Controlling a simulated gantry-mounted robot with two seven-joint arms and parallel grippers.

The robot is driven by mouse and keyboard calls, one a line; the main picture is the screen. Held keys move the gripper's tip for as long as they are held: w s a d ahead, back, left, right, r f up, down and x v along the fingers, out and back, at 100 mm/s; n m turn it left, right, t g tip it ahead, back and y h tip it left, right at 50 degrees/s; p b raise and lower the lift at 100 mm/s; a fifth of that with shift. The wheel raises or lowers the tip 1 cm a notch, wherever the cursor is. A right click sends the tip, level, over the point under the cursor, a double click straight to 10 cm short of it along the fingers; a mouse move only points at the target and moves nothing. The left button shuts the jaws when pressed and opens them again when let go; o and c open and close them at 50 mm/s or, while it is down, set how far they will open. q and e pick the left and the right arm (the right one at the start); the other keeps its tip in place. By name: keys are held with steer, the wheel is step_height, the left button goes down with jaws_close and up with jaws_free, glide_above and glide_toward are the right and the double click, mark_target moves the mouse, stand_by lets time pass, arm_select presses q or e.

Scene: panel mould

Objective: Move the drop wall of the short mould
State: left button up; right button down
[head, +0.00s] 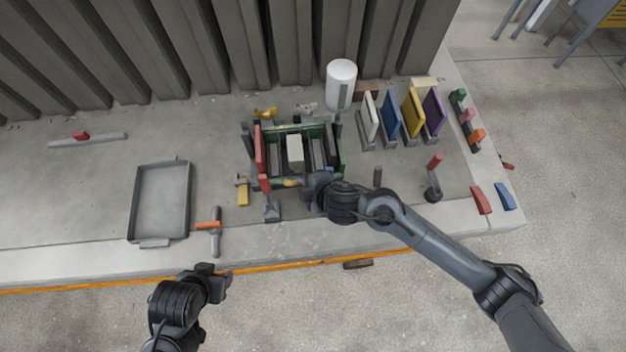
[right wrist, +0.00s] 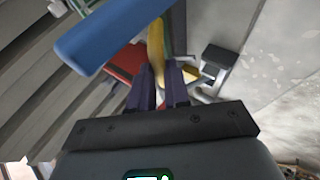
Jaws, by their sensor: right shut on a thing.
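The short mould (head: 261,129), a green frame with a red left end, stands on the concrete bench with a pale grey block (head: 295,149) and dark dividers inside. My right gripper (head: 304,183) is at its front edge, shut on a yellow-and-green bar (head: 291,183) that looks like the drop wall. In the right wrist view the fingers (right wrist: 163,88) close at the end of this yellow bar (right wrist: 156,42). Their contact is partly hidden. My left gripper (head: 226,282) is low, in front of the bench, away from the mould; its opening is unclear.
White, blue, yellow and purple panels (head: 411,112) stand upright right of the mould, with a white cylinder (head: 341,82) behind. A blue bar (right wrist: 110,35) passes close above the right fingers.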

steer(key=shift+s+f, duration=0.3)
steer(key=shift+f, duration=0.05)
steer(key=c, duration=1.4)
jaws_free()
steer(key=shift+c, duration=0.2)
steer(key=o, duration=0.3)
steer(key=shift+s, duration=0.1)
steer(key=shift+o, duration=0.2)
steer(key=shift+r, duration=0.1)
steer(key=p+v, duration=0.2)
steer(key=v, duration=0.8)
steer(key=shift+s+d+r+p, duration=0.15)
steer(key=shift+d+r+p, duration=0.1)
steer(key=shift+p, duration=0.15)
